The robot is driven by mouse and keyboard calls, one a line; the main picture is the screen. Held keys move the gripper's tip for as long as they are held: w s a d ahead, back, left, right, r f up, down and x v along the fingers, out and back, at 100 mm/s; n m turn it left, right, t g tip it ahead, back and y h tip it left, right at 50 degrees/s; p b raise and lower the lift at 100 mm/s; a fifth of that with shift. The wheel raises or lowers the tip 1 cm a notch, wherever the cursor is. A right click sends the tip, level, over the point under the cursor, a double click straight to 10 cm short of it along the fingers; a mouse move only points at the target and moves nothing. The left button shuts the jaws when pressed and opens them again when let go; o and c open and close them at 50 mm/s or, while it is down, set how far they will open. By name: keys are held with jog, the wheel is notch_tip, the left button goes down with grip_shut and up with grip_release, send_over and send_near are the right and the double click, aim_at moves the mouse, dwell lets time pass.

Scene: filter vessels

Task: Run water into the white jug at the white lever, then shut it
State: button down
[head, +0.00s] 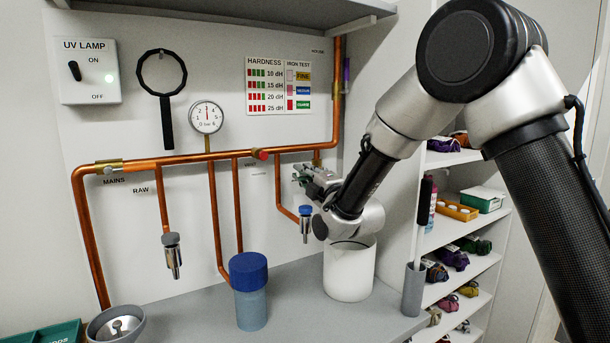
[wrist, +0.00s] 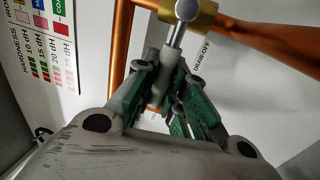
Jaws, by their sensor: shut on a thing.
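The white jug (head: 348,275) stands upright on the grey counter, below my forearm; its inside does not show. A blue-topped draw-off spout (head: 305,225) hangs beside the jug's left rim in the picture. I see no water stream, and cannot tell whether the spout is over the jug's mouth. My gripper (head: 303,175) is at the pipe's right end, above the spout. In the wrist view, my gripper (wrist: 170,95) is shut, its green-padded fingers on either side of the pale lever (wrist: 173,46). The lever meets a brass valve body (wrist: 205,16) on the copper pipe.
A blue-lidded vessel (head: 250,292) stands left of the jug. A grey holder (head: 413,290) with a white rod stands close on the jug's right. Shelves (head: 465,230) are at right.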

jog(key=shift+r, duration=0.1)
jog(key=r+m, duration=0.1)
jog(key=m, duration=0.1)
jog(key=r+m+h, duration=0.1)
jog(key=m, duration=0.1)
jog(key=shift+w+d+t, duration=0.1)
jog(key=shift+d+t, duration=0.05)
jog(key=shift+t, duration=0.15)
jog(key=shift+w+d+r+m+h, duration=0.1)
jog(key=shift+d+r+m+h, duration=0.2)
jog(key=shift+m, duration=0.65)
jog(key=shift+w+d+r+m+h, duration=0.15)
jog(key=shift+r+m+h, duration=0.15)
jog(key=shift+m, duration=0.7)
jog(key=shift+w+d+r+m+h, duration=0.15)
jog(key=shift+r+m, duration=0.25)
jog(key=shift+m, duration=0.55)
jog(key=c, duration=1.5)
grip_release()
jog(key=shift+o, duration=0.2)
jog(key=shift+s, duration=0.1)
